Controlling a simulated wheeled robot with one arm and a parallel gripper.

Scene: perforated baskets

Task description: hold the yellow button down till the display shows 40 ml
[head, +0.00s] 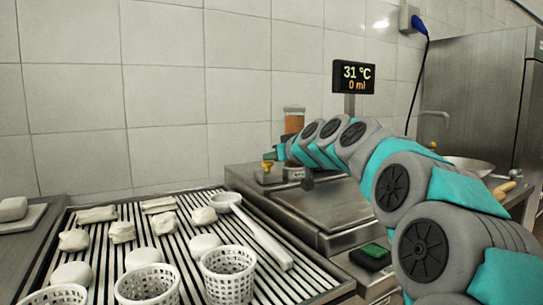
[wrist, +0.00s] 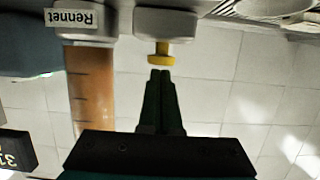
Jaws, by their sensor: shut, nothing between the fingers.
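The display (head: 353,77) on the wall side reads 31 °C and 0 ml; a corner of it also shows upside down in the wrist view (wrist: 14,152). The yellow button (wrist: 160,54) sticks out of a pale housing beside a label reading Rennet (wrist: 75,18). My gripper (wrist: 160,75) is shut and empty, its fingertips lined up with the button. They are very close to its face; I cannot tell whether they touch. In the head view my gripper (head: 270,156) is small, just above the yellow button (head: 267,167).
A tube of amber liquid (wrist: 90,95) stands close beside my fingers. White perforated baskets (head: 229,272) and several pale lumps rest on a slatted drain tray (head: 262,285), with a ladle (head: 262,237). A green-topped dark box (head: 371,257) sits near my arm.

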